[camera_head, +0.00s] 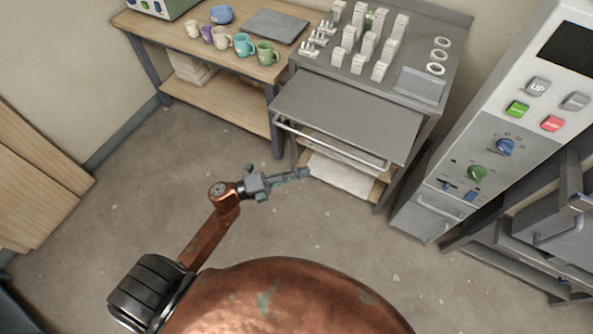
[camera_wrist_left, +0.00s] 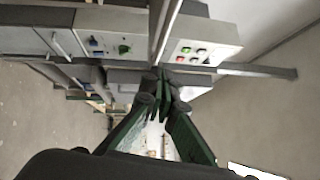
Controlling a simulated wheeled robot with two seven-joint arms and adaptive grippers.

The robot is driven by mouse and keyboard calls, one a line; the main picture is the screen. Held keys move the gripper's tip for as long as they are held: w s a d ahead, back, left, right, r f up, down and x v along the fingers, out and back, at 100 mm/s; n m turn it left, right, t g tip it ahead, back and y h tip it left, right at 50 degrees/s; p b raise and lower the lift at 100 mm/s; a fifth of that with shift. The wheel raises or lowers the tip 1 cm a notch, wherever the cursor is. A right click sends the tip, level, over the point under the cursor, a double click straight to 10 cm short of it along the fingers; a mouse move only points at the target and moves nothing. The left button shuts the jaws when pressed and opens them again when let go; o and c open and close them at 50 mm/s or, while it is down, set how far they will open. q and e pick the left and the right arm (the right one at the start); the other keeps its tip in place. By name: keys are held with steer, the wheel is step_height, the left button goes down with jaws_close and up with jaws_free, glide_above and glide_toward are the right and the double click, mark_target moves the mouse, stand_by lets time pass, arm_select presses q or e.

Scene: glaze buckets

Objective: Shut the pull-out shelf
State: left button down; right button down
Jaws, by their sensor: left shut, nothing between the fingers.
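The pull-out shelf (camera_head: 350,108) is a flat, bare grey panel that sticks out from the front of the grey metal bench. A pale bar handle (camera_head: 334,146) runs along its front edge. In the head view my left gripper (camera_head: 306,172) points right, with its fingers together and empty. It shows below the handle, in front of the shelf; I cannot tell its height or whether it touches anything. In the left wrist view the dark green fingers (camera_wrist_left: 165,78) meet at their tips, and a light bar stands behind them. My right gripper is not in view.
The grey bench top (camera_head: 410,52) holds several pale pieces and white rings. A wooden table (camera_head: 180,45) with cups stands on the left. A white control cabinet (camera_head: 475,150) stands on the right. The floor in front is clear.

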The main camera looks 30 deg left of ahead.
arm_select(q)
steer(key=w+d+r, duration=0.1)
steer(key=w+d, duration=0.3)
steer(key=w, duration=0.4)
steer(key=shift+d+r+b, duration=0.2)
steer(key=shift+b, duration=0.1)
